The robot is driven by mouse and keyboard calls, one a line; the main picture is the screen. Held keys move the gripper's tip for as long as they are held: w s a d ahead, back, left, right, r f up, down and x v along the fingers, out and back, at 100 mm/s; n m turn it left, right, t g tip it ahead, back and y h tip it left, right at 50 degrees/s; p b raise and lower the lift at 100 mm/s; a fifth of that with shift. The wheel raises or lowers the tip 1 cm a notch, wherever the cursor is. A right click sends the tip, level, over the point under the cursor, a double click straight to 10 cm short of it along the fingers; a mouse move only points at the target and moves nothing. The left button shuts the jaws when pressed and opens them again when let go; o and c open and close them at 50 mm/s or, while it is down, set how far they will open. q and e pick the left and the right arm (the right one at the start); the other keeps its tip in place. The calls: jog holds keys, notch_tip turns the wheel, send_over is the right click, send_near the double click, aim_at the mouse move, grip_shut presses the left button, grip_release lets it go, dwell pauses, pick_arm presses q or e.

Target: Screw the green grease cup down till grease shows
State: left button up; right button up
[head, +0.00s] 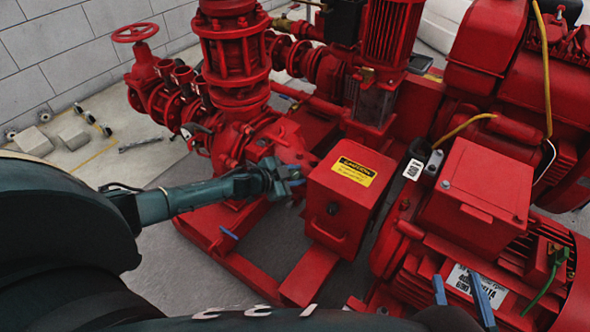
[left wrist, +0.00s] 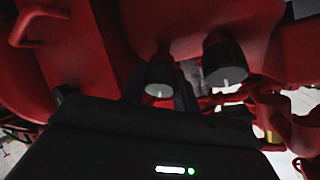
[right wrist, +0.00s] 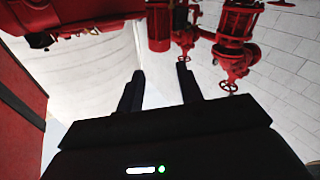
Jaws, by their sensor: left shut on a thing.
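My left gripper (head: 288,181) reaches in from the left, between the red pump casing and the red control box. In the left wrist view its fingers (left wrist: 162,88) are shut around a dark round cup with a white mark (left wrist: 160,74), which I take to be the grease cup. Shade hides any green on it. A second dark cup with a white mark (left wrist: 224,64) sits just to its right, apart from the fingers. No grease can be made out. My right gripper (head: 461,297) is open and empty above the motor; its parted fingers show in the right wrist view (right wrist: 160,88).
The red control box (head: 345,195) with a yellow caution label stands just right of my left gripper. A blue-handled lever (head: 229,233) is below my left forearm. A red motor (head: 480,190) fills the right side. A red handwheel (head: 135,33) is at upper left.

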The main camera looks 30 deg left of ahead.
pick_arm(q)
jog(key=m+p, duration=0.1)
jog(key=m, duration=0.1)
jog(key=m+g, duration=0.1)
jog(key=m, duration=0.1)
jog(key=shift+r+g+h+p, duration=0.1)
jog(key=shift+g+h+p, duration=0.2)
jog(key=shift+h+p, duration=0.1)
jog(key=shift+m+g+p, duration=0.55)
jog(key=shift+m+g, duration=0.15)
jog(key=shift+m, duration=1.3)
pick_arm(e)
jog(key=shift+d+m+g+h, duration=0.55)
jog(key=shift+m+g+h, duration=0.15)
jog(key=shift+g+h, duration=0.25)
pick_arm(q)
jog(key=o, duration=0.7)
